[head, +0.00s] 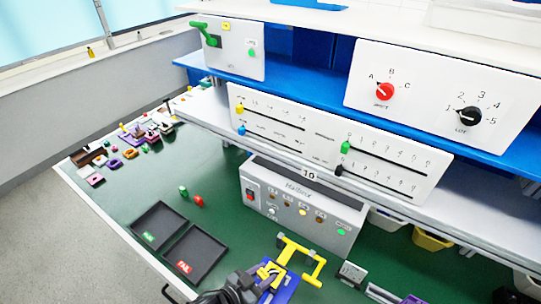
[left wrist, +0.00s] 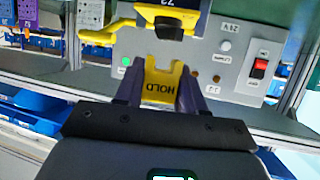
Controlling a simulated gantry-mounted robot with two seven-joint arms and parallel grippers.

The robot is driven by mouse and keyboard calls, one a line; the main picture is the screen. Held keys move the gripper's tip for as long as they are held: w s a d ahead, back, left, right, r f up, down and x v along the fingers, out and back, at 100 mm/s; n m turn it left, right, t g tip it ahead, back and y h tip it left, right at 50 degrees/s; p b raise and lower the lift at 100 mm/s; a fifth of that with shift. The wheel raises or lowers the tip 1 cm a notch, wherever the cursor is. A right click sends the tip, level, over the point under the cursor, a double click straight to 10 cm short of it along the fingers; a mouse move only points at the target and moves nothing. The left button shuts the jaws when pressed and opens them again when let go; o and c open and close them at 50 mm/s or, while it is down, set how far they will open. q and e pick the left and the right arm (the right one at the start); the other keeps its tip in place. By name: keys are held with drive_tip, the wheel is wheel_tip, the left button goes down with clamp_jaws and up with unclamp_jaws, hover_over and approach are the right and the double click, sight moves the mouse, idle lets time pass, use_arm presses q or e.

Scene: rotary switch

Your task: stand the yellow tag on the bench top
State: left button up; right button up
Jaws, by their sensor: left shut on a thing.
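The yellow tag (left wrist: 160,84) is marked HOLD, which reads upside down in the left wrist view. It sits between the two fingers of my left gripper (left wrist: 158,92), which is shut on it. In the head view my left gripper (head: 268,274) is at the bottom middle, over the green bench top (head: 130,205), in front of the grey control box (head: 297,212). The tag's lower edge and any gap to the bench cannot be made out.
A yellow bracket-like frame (head: 301,258) stands close beside my left gripper. A blue piece (head: 285,289) lies by the gripper. Two black trays (head: 158,226) and (head: 195,253) are to the left. Small parts lie at the far left. Bare green bench lies between the trays and gripper.

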use_arm(q)
drive_tip(key=w+a+r+n+t+y, duration=0.2)
drive_tip(key=a+r+n+y, duration=0.25)
drive_tip(key=a, duration=0.45)
drive_tip(key=w+a+r+n+t+y, duration=0.25)
drive_tip(key=a+n+y, duration=0.25)
drive_tip(key=a, duration=0.5)
drive_tip(key=s+r+p, duration=0.4)
drive_tip(key=r+p, duration=0.7)
drive_tip(key=p, duration=0.1)
drive_tip(key=s+r+p, duration=0.4)
drive_tip(key=r+p, duration=0.7)
drive_tip(key=p, duration=0.2)
drive_tip(key=shift+s+r, duration=0.3)
drive_tip(key=shift+s, duration=0.1)
drive_tip(key=shift+d+r, duration=0.1)
drive_tip(key=shift+d, duration=0.05)
